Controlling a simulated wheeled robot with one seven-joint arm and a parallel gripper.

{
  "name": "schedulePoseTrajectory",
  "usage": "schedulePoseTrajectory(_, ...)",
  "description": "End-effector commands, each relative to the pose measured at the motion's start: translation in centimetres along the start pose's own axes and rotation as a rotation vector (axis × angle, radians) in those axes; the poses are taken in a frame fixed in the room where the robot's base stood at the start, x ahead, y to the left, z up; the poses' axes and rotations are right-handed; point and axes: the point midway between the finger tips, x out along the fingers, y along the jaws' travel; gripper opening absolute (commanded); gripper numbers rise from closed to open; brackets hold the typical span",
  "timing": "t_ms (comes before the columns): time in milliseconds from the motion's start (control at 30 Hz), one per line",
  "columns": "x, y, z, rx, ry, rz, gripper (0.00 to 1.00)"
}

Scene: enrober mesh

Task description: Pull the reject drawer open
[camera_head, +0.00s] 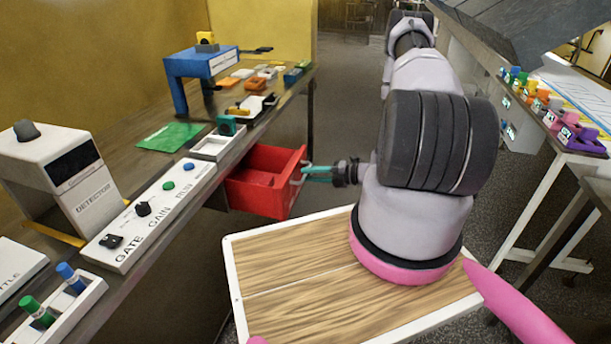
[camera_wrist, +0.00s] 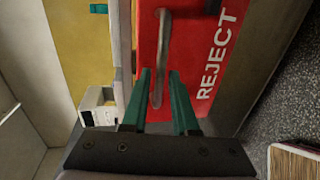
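The red reject drawer (camera_head: 262,190) sticks out from under the left bench, and its hollow inside shows. Its front faces my gripper in the wrist view, with white REJECT lettering on the red panel (camera_wrist: 205,45). A grey bar handle (camera_wrist: 183,92) is fixed to that front. My gripper (camera_head: 304,171) is at the drawer front, its teal fingers reaching to the handle. In the wrist view the fingers (camera_wrist: 162,72) are apart, with part of the handle between them. A gap shows beside the bar; contact with it is not clear.
The bench carries a detector box (camera_head: 62,170), a knob panel (camera_head: 150,215), a green sheet (camera_head: 171,135) and a blue arch (camera_head: 205,68). A wood-topped tray (camera_head: 231,270) is in front of me. A white table (camera_head: 565,155) stands right. Floor shows between.

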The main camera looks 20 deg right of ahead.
Motion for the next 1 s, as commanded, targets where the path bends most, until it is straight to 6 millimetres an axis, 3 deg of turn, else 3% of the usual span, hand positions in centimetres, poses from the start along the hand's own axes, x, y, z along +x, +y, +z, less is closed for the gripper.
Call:
schedulePoseTrajectory(200, -4.7, 0.0, 0.1, 0.002, -0.004, -0.001, 0.27)
schedulePoseTrajectory(400, -7.8, 0.0, 0.1, 0.001, -0.004, -0.001, 0.27)
schedulePoseTrajectory(600, -8.9, 0.0, 0.0, 0.001, -0.001, -0.001, 0.27)
schedulePoseTrajectory(1000, -8.9, 0.0, 0.0, 0.001, -0.001, -0.001, 0.27)
